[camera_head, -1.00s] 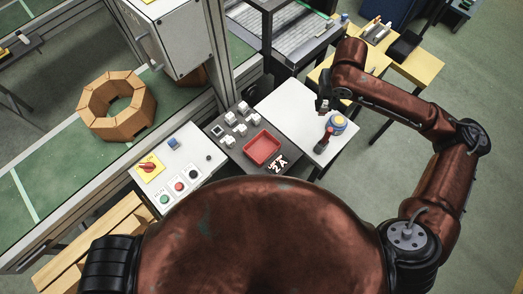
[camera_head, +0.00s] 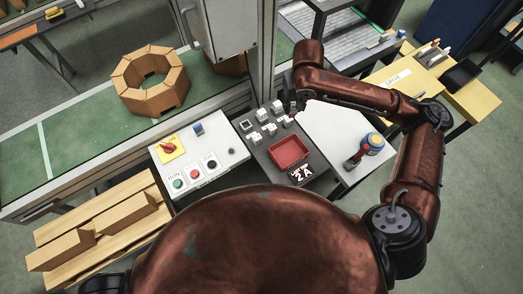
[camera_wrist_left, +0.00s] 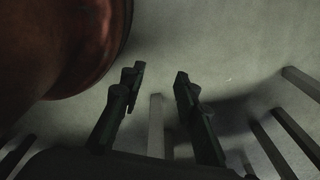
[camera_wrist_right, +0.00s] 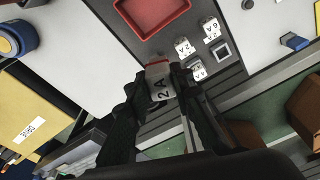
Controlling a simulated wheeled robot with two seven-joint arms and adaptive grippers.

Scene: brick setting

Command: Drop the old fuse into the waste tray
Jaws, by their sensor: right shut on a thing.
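My right gripper (camera_head: 289,108) is at the back right of the fuse panel (camera_head: 255,152). My left gripper (camera_wrist_left: 157,90) is open and empty above the floor.
Several white fuses (camera_head: 262,115) stand left of the gripper, beside an empty square socket (camera_wrist_right: 222,53). A switch box (camera_head: 213,149) adjoins the panel. A frame post (camera_head: 263,60) rises behind.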

